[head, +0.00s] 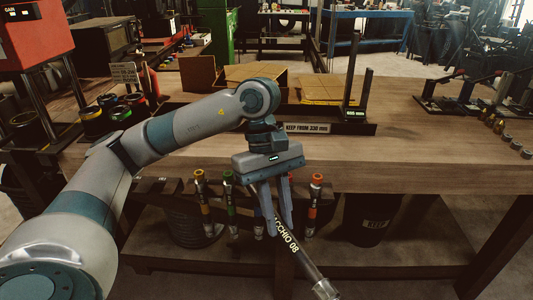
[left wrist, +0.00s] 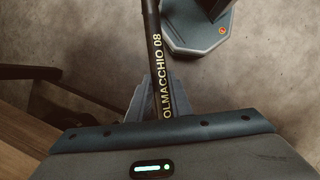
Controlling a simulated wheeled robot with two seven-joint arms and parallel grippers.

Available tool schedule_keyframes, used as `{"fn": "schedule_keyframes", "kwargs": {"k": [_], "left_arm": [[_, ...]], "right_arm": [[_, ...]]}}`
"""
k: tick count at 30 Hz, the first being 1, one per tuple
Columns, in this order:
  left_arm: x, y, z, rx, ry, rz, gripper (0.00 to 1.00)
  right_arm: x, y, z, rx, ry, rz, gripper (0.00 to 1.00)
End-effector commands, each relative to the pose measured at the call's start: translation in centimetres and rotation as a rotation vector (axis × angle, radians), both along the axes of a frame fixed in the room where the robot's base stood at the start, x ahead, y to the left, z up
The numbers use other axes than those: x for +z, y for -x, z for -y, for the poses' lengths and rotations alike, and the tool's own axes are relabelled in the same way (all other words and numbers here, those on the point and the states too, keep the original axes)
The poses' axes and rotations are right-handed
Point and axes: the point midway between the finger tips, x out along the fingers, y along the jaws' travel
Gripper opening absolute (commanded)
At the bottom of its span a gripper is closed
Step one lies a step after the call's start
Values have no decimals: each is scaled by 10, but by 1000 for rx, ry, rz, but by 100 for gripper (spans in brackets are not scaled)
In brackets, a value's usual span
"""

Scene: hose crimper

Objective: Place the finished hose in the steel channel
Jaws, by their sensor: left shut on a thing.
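My left gripper (head: 280,228) points down in front of the table's front edge, its fingers closed around a black hose (head: 291,246) with pale lettering ending in "08". The hose slants down to the right, to a metal end fitting (head: 325,289) at the bottom of the head view. Its upper end is hidden behind the gripper. In the left wrist view the hose (left wrist: 154,60) runs up from between the fingers (left wrist: 148,100) past the top edge. A dark, low channel-like piece (head: 345,128) lies on the tabletop; I cannot tell surely that it is the steel channel.
Several hoses with coloured ends, such as the orange-ended one (head: 315,200), stand below the table edge. A dark bin (head: 372,222) is under the table. Upright posts (head: 357,85) and a cardboard box (head: 255,78) stand on top.

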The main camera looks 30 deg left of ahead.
Motion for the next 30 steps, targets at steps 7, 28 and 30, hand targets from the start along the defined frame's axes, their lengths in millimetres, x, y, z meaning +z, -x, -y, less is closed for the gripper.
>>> {"fn": "schedule_keyframes", "kwargs": {"k": [7,28,30], "left_arm": [[-42,-10,19,-447,4,-1,0],[-99,-14,36,-1080,13,-19,0],[-99,-14,36,-1079,13,-19,0]], "right_arm": [[-1,5,0,0,0,-6,31],[-3,12,0,0,0,-13,31],[-2,8,0,0,1,-10,31]]}}
